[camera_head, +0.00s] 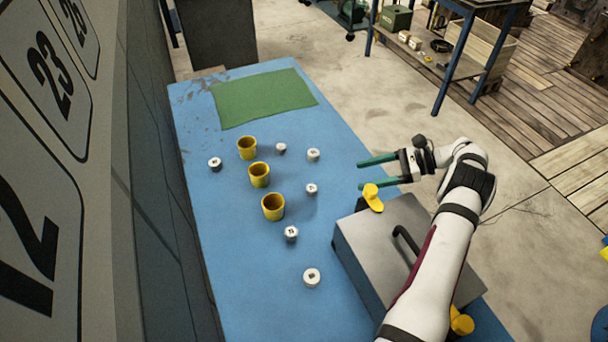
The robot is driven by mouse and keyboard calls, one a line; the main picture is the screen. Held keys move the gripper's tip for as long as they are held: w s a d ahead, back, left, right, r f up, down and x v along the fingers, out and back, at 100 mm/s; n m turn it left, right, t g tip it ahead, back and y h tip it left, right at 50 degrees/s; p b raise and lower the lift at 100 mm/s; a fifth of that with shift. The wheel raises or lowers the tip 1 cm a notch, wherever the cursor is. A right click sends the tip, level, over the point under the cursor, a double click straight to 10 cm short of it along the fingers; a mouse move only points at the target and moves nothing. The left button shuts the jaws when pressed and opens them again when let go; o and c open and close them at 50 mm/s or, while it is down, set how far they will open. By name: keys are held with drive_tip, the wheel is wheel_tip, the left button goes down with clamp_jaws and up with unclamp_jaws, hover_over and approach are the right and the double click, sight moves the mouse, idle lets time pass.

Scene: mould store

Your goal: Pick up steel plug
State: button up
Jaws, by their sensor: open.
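Several steel plugs stand apart on the blue table. One plug (215,164) is at the left edge, one (281,148) is beside the far yellow cup, and one (313,155) is to its right. Another plug (311,189) is mid-table, one (291,233) is near the closest cup, and the nearest one (312,277) is toward the front. My gripper (363,174) is open and empty, its two green fingers pointing left. It is to the right of the plugs, near the table's right edge, and appears raised above the surface.
Three yellow cups (247,148), (259,174), (273,206) stand in a row among the plugs. A green mat (262,98) lies at the far end of the blue table (245,290). A grey metal box (372,240) with a handle sits under my arm. A tall panel (150,200) borders the left.

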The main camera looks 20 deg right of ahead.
sight(317, 188)
drive_tip(key=shift+w+f+m+t, duration=0.1)
drive_tip(key=shift+f+m+t, duration=0.2)
drive_tip(key=shift+f, duration=0.55)
drive_tip(key=x, duration=1.4)
drive_tip(key=shift+a+f, duration=0.3)
clamp_jaws()
